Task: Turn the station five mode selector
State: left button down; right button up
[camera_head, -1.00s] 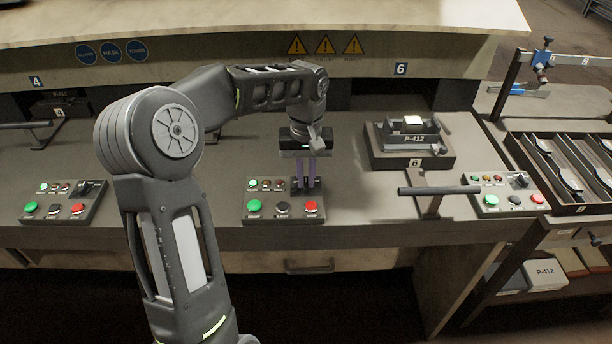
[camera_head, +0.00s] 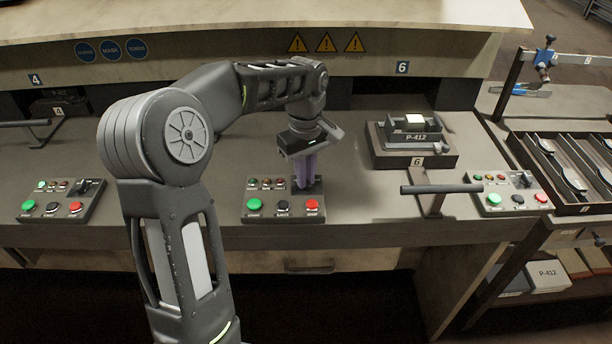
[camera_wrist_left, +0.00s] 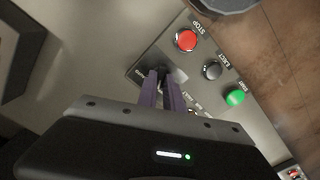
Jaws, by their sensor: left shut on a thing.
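The station five panel (camera_head: 268,214) sits at the middle of the bench, with green, black and red buttons along its front. Its mode selector (camera_wrist_left: 178,75) is at the panel's back right corner, mostly hidden by the fingers. My left gripper (camera_head: 306,184) points down over that corner, its purple fingers shut on the selector. In the left wrist view, the gripper (camera_wrist_left: 165,84) has its fingertips around the selector, beside the red STOP button (camera_wrist_left: 186,40). The panel appears turned at an angle there. My right gripper is not in view.
A similar panel (camera_head: 60,214) stands at the left and another (camera_head: 507,206) at the right. A fixture marked P-412 (camera_head: 414,156) stands behind a dark handle bar (camera_head: 440,189). A partitioned tray (camera_head: 566,160) is at the far right. My left arm covers much of the left bench.

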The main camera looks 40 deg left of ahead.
pick_arm(q)
jog(key=shift+n, duration=0.9)
jog(key=c, duration=1.5)
grip_release()
notch_tip(320, 180, up, 8)
jog(key=shift+f, duration=0.1)
